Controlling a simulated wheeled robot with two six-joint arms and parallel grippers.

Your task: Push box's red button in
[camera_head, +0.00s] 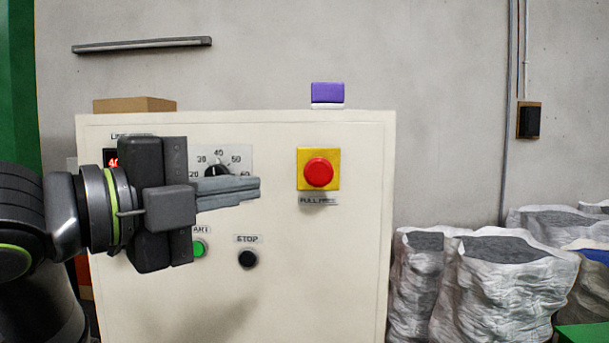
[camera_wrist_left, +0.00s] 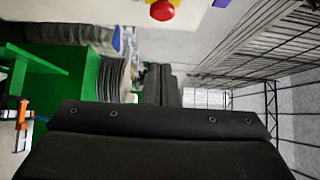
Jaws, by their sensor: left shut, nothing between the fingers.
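The box (camera_head: 340,270) is a large cream control cabinet in the head view. Its red button (camera_head: 318,172) is a round mushroom head on a yellow square plate at the upper right of the front face. The red button also shows at the top of the left wrist view (camera_wrist_left: 162,10). My left gripper (camera_head: 258,190) is shut and empty. In the head view its fingers point right, in front of the dial, with a gap between the fingertips and the red button. My right gripper is in neither view.
A purple block (camera_head: 327,93) and a cardboard box (camera_head: 134,105) lie on top. White sacks (camera_head: 515,285) stand at the right.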

